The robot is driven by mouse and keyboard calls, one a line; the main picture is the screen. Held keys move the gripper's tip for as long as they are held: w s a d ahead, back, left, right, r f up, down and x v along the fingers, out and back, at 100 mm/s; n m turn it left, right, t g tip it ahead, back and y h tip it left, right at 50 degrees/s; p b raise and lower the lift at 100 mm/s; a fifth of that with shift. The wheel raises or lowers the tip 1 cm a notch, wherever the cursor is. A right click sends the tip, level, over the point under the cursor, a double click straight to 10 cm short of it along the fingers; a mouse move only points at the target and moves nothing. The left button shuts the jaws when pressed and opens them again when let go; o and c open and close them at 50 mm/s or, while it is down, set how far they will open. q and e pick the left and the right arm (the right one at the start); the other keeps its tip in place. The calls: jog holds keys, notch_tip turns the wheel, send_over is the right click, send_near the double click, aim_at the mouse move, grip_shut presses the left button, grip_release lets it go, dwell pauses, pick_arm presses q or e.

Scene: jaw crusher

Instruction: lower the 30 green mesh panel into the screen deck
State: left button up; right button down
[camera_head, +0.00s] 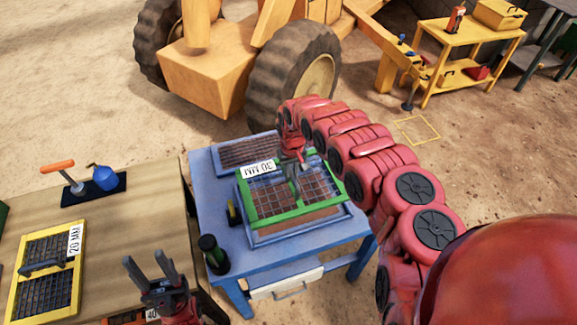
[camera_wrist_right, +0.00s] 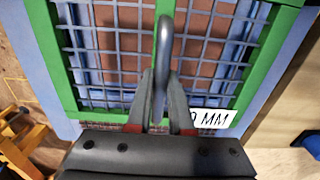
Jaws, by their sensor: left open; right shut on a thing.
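The green mesh panel (camera_head: 261,213) with a "30 MM" label is over the blue screen deck (camera_head: 315,237) on the blue table. It looks slightly turned against the deck's frame, and I cannot tell whether it touches the deck. My right gripper (camera_head: 296,177) is shut on the panel's grey handle. In the right wrist view the gripper (camera_wrist_right: 160,105) grips the handle (camera_wrist_right: 163,50), with the green frame (camera_wrist_right: 52,70) around the mesh. My left gripper (camera_head: 151,270) is open and empty, over the wooden bench at lower left.
A yellow "20 MM" panel (camera_head: 48,275) lies on the wooden bench (camera_head: 130,215). A dark bottle (camera_head: 213,254) stands on the blue table's (camera_head: 207,190) left side. A large wheel (camera_head: 292,75) stands beyond the table.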

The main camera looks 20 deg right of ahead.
aim_at(291, 191)
jog(key=shift+w, duration=0.1)
jog(key=shift+f, duration=0.15)
jog(key=shift+f+b, duration=0.5)
jog(key=shift+f, duration=0.05)
jog(key=shift+f+b, duration=3.1)
jog(key=shift+f, duration=1.1)
jog(key=c, duration=0.7)
grip_release()
jog(key=shift+c, duration=0.2)
